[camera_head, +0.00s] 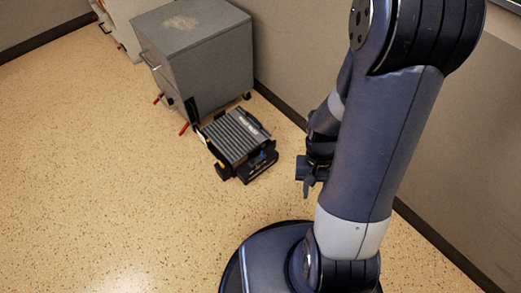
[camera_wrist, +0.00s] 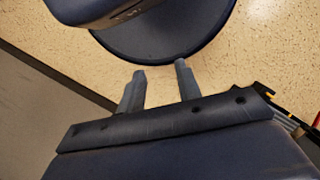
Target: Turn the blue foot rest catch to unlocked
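The foot rest (camera_head: 236,135) is a low black unit with a ribbed grey top, standing on the floor in front of a grey cabinet. A small blue spot (camera_head: 262,155) on its near right side looks like the catch; it is too small to tell its position. My gripper (camera_head: 307,187) hangs to the right of the foot rest, apart from it. In the wrist view its two fingers (camera_wrist: 160,68) stand apart with nothing between them. The catch is not visible there; a dark ribbed edge at the right, partly behind my gripper, appears to be the foot rest.
The grey cabinet (camera_head: 195,60) on casters with red levers (camera_head: 183,129) stands behind the foot rest, against the wall (camera_head: 290,45). Another light cabinet (camera_head: 122,22) is further back. The speckled floor (camera_head: 100,170) is clear to the left and in front.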

